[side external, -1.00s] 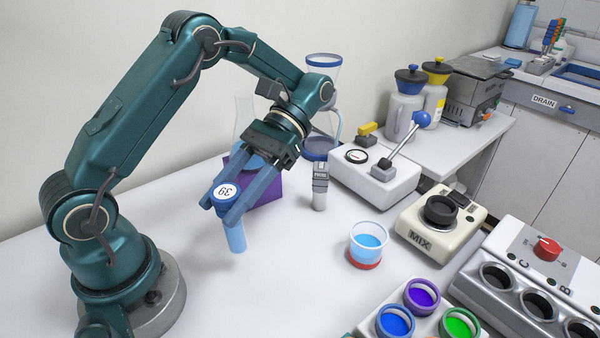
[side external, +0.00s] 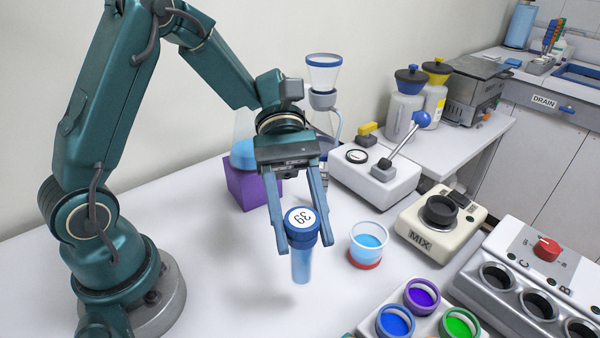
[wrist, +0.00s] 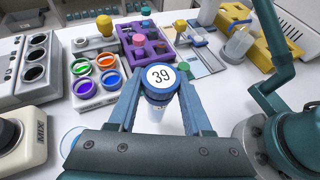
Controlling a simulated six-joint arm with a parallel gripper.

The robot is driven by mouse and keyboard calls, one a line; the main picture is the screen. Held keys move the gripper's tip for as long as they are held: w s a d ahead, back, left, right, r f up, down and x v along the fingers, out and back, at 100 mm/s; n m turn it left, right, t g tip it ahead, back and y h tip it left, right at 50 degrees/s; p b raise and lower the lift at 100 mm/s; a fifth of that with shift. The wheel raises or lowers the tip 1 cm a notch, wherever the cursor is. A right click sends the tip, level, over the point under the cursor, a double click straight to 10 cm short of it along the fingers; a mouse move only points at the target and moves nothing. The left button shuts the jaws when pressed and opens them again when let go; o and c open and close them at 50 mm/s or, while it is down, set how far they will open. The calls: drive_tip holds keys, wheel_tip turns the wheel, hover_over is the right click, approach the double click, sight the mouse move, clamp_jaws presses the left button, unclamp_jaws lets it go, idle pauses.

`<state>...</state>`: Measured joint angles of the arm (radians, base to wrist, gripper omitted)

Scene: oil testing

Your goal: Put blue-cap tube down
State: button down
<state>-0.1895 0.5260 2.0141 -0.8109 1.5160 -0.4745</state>
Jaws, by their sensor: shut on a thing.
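The blue-cap tube (side external: 301,262) has a white label reading 39 on its cap and light blue contents. My gripper (side external: 304,246) is shut on it just under the cap. The tube hangs upright, and a shadow on the white table to its left suggests it is held above the surface. In the wrist view the cap of the blue-cap tube (wrist: 160,77) sits between the fingertips of my gripper (wrist: 160,92), and the cap hides most of the tube body.
A beaker of blue liquid (side external: 368,243) stands close right of the tube. A MIX device (side external: 425,243) and a tray with colored cups (side external: 424,325) lie further right. A purple block (side external: 247,188) stands behind. The wrist view shows a purple rack (wrist: 145,52) ahead.

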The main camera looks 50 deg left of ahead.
sight(310, 262)
drive_tip(key=shift+s+d+f, duration=0.1)
drive_tip(key=shift+d+f, duration=0.3)
drive_tip(key=shift+f, duration=0.5)
drive_tip(key=shift+s+d+f, duration=0.1)
drive_tip(key=shift+d+f, duration=0.25)
drive_tip(key=shift+f, duration=0.55)
drive_tip(key=shift+d+f, duration=0.4)
drive_tip(key=shift+f, duration=0.5)
drive_tip(key=shift+c, duration=1.6)
unclamp_jaws()
drive_tip(key=shift+f, duration=0.1)
